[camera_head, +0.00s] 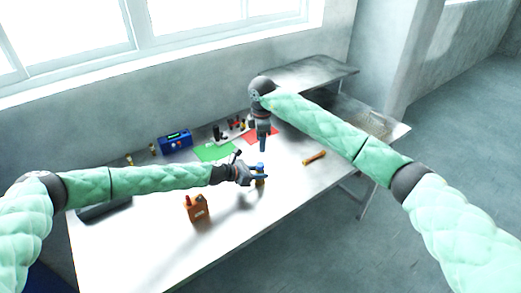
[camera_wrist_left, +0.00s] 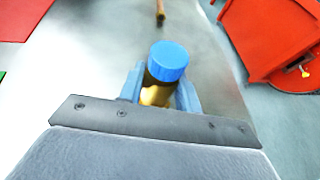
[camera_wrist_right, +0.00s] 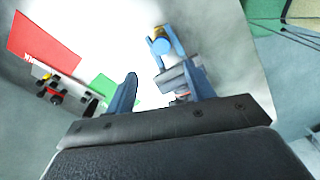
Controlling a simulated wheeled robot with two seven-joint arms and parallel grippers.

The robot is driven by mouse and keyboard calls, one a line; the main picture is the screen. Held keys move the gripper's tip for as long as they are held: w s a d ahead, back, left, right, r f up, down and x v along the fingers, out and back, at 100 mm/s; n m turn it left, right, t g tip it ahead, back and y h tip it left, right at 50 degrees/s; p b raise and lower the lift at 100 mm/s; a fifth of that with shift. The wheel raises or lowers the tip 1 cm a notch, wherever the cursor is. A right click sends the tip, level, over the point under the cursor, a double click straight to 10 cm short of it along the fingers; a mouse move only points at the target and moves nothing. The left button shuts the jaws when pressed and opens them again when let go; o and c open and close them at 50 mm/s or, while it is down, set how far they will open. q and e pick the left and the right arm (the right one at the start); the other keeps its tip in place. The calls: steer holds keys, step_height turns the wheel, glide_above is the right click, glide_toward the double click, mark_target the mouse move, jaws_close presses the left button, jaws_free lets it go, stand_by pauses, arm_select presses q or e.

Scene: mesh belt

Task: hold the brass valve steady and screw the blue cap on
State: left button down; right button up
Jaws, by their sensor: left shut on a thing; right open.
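The brass valve (camera_head: 260,182) stands upright in my left gripper (camera_head: 262,176), above or on the table; I cannot tell which. The blue cap (camera_head: 260,166) sits on top of the valve. In the left wrist view the blue fingers are shut around the brass body (camera_wrist_left: 155,95), just below the cap (camera_wrist_left: 168,60). My right gripper (camera_head: 262,149) is open and empty, pointing down, beyond the valve near the red mat. In the right wrist view its fingers are apart, with the cap (camera_wrist_right: 161,46) farther off. Whether the cap's thread is engaged is hidden.
An orange box (camera_head: 197,210) stands on the near side of the table. A green mat (camera_head: 213,152), a red mat (camera_head: 264,137), a blue instrument (camera_head: 175,141) and small black parts lie along the back. An orange-brown tool (camera_head: 314,158) lies at right. The front middle is clear.

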steer(key=shift+r, duration=0.75)
arm_select(q)
steer(key=c, duration=0.9)
jaws_free()
steer(key=shift+s+a+r+b, duration=0.1)
steer(key=shift+a+b, duration=0.2)
steer(key=shift+a, duration=0.15)
steer(key=b+v, duration=0.2)
steer(key=v, duration=0.3)
steer(key=shift+s+a, duration=0.1)
steer(key=shift+a, duration=0.05)
steer(key=shift+s+a+r, duration=0.35)
steer(key=shift+a+r, duration=0.05)
steer(key=shift+a, duration=0.15)
arm_select(e)
steer(key=shift+f, duration=1.55)
